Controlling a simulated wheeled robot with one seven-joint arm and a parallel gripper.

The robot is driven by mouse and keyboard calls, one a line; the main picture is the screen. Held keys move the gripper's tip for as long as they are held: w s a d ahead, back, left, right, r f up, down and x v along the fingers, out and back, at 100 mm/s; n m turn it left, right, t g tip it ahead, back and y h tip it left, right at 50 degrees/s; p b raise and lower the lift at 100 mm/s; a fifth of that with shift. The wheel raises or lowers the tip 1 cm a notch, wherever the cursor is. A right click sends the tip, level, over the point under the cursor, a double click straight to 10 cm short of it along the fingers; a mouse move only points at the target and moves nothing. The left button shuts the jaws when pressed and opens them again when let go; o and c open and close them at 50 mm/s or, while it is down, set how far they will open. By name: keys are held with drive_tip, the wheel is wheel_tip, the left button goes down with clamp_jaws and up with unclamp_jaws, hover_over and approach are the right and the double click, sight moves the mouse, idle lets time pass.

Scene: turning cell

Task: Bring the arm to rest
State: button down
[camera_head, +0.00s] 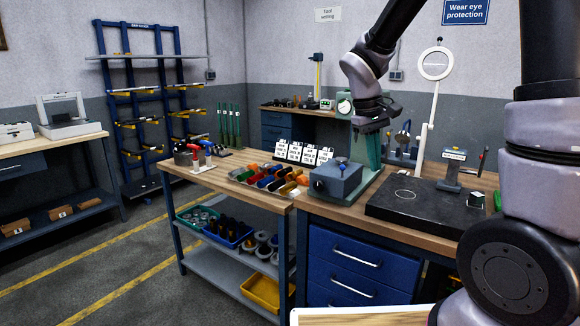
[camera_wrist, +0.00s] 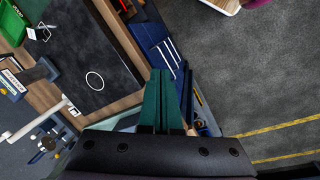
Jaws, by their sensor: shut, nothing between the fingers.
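My arm comes down from the top right in the head view, with its upper links bent over the bench. My gripper (camera_head: 374,162) hangs over the back of the bench, close to the green bench device in that view. In the wrist view my gripper (camera_wrist: 163,74) shows two green fingers pressed together, with nothing between them. It points down past the edge of the bench, above the blue drawers and floor. I cannot tell its exact clearance from the green device.
A black plate (camera_head: 418,207) lies on the wooden bench, beside a grey-blue box (camera_head: 336,181). A magnifier lamp (camera_head: 435,64) and a small stand (camera_head: 453,167) rise behind. Open floor (camera_head: 115,255) lies further left.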

drive_tip(key=s+d+r+m+t+y, duration=0.2)
drive_tip(key=s+r+m+t, duration=0.1)
drive_tip(key=s+r, duration=0.4)
drive_tip(key=s+d+r+m+t+y, duration=0.1)
drive_tip(key=s+r+m+t+y, duration=0.1)
drive_tip(key=s+r, duration=0.4)
drive_tip(key=r+m+t, duration=0.1)
drive_tip(key=r+m, duration=0.1)
drive_tip(key=shift+s+d+m+t+y, duration=0.3)
drive_tip(key=shift+s+d+m+t, duration=0.05)
drive_tip(key=shift+s+m+t, duration=0.05)
